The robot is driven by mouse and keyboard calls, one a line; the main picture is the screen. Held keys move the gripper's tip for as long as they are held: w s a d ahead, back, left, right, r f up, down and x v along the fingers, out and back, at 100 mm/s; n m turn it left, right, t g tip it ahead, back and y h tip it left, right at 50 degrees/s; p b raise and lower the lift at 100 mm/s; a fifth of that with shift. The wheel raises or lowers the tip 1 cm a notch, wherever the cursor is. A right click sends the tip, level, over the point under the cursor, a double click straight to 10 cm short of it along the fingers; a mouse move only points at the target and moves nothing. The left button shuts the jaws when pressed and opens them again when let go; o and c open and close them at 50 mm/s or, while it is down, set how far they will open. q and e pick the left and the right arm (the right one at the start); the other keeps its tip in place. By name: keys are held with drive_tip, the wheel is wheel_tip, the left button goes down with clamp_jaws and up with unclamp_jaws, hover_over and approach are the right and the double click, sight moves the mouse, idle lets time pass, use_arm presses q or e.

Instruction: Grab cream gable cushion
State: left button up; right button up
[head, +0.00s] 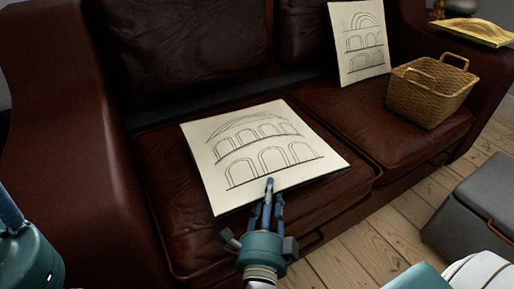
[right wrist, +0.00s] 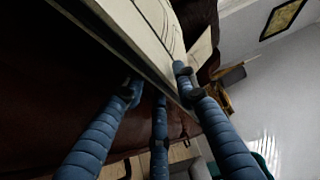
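A square cream cushion (head: 258,148) with line-drawn arches under a curved gable lies on the left seat of the brown sofa, its front edge towards me. My right gripper (head: 268,197) is at that front edge, with one finger over the top face and the others below. In the right wrist view the cushion's edge (right wrist: 150,42) runs between the spread fingers (right wrist: 158,88), and a small gap shows on the underside. A similar cream cushion (head: 359,42) leans against the sofa back at right. My left gripper (head: 12,215) shows only partly at the left edge.
A wicker basket (head: 430,92) stands on the right seat of the sofa (head: 190,235). A gold cushion (head: 478,30) lies on the right armrest. A grey ottoman (head: 478,205) stands at right on the floorboards (head: 370,250), which are bare between it and the sofa.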

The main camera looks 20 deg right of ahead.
drive_tip(key=shift+w+d, duration=0.2)
drive_tip(key=shift+w, duration=0.1)
clamp_jaws()
drive_tip(key=shift+r, duration=0.15)
